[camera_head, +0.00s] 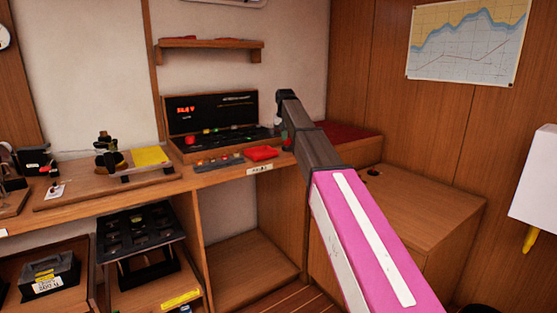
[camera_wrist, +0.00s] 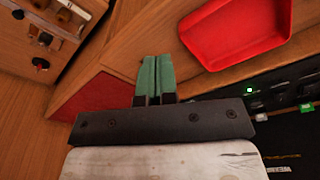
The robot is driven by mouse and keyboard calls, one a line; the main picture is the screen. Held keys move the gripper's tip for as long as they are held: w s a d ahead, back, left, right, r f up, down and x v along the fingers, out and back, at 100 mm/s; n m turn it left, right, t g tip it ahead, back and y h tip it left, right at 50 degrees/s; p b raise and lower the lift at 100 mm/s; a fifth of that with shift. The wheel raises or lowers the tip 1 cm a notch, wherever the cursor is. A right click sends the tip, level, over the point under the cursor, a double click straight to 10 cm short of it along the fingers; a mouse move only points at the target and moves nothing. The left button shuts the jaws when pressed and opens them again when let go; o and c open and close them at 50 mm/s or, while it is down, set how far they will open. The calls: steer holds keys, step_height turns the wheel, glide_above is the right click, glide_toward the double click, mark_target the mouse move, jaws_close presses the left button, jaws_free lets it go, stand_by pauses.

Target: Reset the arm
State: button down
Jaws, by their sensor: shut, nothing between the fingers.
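My arm reaches from the lower right of the head view up to the desk, with a pink link and a dark grey forearm. The fingers cannot be made out in the head view. In the wrist view my gripper (camera_wrist: 156,64) has its two green fingers together with nothing between them. The fingers point over wooden desk surface, with a red tray (camera_wrist: 238,30) to their right. The same red tray lies on the desk in the head view (camera_head: 261,153), left of my forearm.
An open black console (camera_head: 212,115) stands on the desk behind the tray. A red surface (camera_head: 345,132) lies right of my forearm. A wooden cabinet (camera_head: 420,205) stands at the right. A shelf (camera_head: 210,45) hangs above. A yellow pad (camera_head: 150,156) lies at the left.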

steer(key=s+d+f, duration=0.3)
steer(key=s+f, duration=0.2)
steer(key=f, duration=0.4)
steer(key=s+d+f, duration=0.3)
steer(key=s+f, duration=0.3)
steer(key=f, duration=0.2)
steer(key=s+d+f, duration=0.4)
steer(key=s+f, duration=0.1)
steer(key=f, duration=0.4)
steer(key=s+d+f, duration=0.3)
steer(key=s+f, duration=0.5)
steer(key=s, duration=0.3)
steer(key=s+d+f+g, duration=0.1)
steer(key=s+d+f, duration=0.2)
steer(key=s+f, duration=0.4)
steer(key=s, duration=0.5)
steer(key=shift+d+f+m+g, duration=0.2)
steer(key=shift+f+m+g, duration=0.1)
steer(key=shift+f+m, duration=0.1)
